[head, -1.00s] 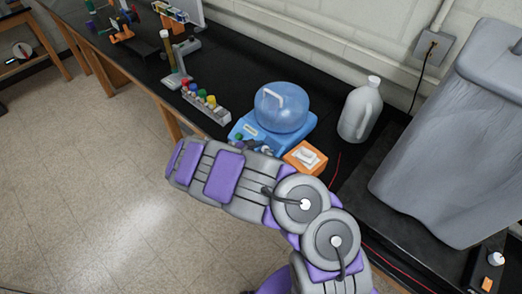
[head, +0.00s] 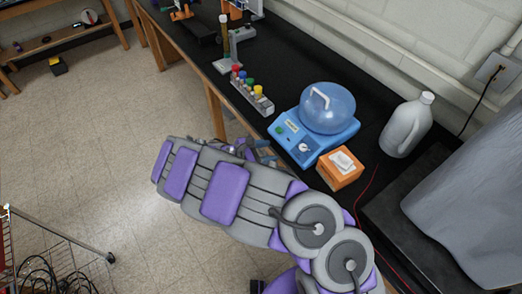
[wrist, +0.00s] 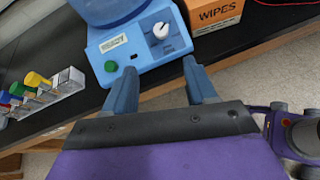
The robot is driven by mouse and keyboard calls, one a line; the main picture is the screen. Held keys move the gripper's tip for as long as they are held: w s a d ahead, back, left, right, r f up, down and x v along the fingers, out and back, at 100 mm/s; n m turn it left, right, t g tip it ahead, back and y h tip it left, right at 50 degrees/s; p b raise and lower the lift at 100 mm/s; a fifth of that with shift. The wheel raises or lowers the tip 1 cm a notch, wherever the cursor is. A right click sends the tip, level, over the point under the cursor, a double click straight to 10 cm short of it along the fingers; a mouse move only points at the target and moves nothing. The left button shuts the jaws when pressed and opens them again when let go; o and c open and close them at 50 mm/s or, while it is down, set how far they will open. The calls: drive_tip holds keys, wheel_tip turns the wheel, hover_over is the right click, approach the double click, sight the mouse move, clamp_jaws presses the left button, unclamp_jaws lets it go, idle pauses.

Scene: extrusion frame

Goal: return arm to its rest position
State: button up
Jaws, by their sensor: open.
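My gripper (wrist: 163,92) shows in the wrist view with its two blue-grey fingers spread apart and nothing between them. It points toward the front of a blue device with a clear blue dome (head: 328,108), a green button and a white knob. The device's base (wrist: 140,48) is beyond the fingertips, near the bench's front edge. In the head view my grey and purple arm reaches left across the front of the bench, and the gripper is mostly hidden behind it.
An orange wipes box (head: 340,170) sits beside the device. A rack of colour-capped vials (head: 252,94) stands to its left. A grey jug (head: 406,125) and a large grey bin (head: 470,215) are at right. A cart (head: 50,262) stands lower left. Open floor lies left of the bench.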

drive_tip(key=shift+v, duration=1)
drive_tip(key=s+d+r+m+g+y+b, duration=0.1)
drive_tip(key=s+d+r+m+g, duration=0.1)
drive_tip(key=s+d+r+m, duration=0.35)
drive_tip(key=s+d+r+m+g+b, duration=0.2)
drive_tip(key=d+r+m+g, duration=0.1)
drive_tip(key=d, duration=0.5)
drive_tip(key=s+d+r+m+g+y+b, duration=0.1)
drive_tip(key=s+d+r+m+g, duration=0.1)
drive_tip(key=s+d+r+m, duration=0.4)
drive_tip(key=s+a+f+m+y+b, duration=0.1)
drive_tip(key=s+a+m+y+b, duration=0.1)
drive_tip(key=s, duration=0.8)
drive_tip(key=s+a+f+m+y+b, duration=0.2)
drive_tip(key=s+m+y, duration=0.3)
drive_tip(key=s, duration=0.6)
drive_tip(key=shift+a+f+g+y+b, duration=0.25)
drive_tip(key=shift+a+g+y+b, duration=0.2)
drive_tip(key=shift+y, duration=0.75)
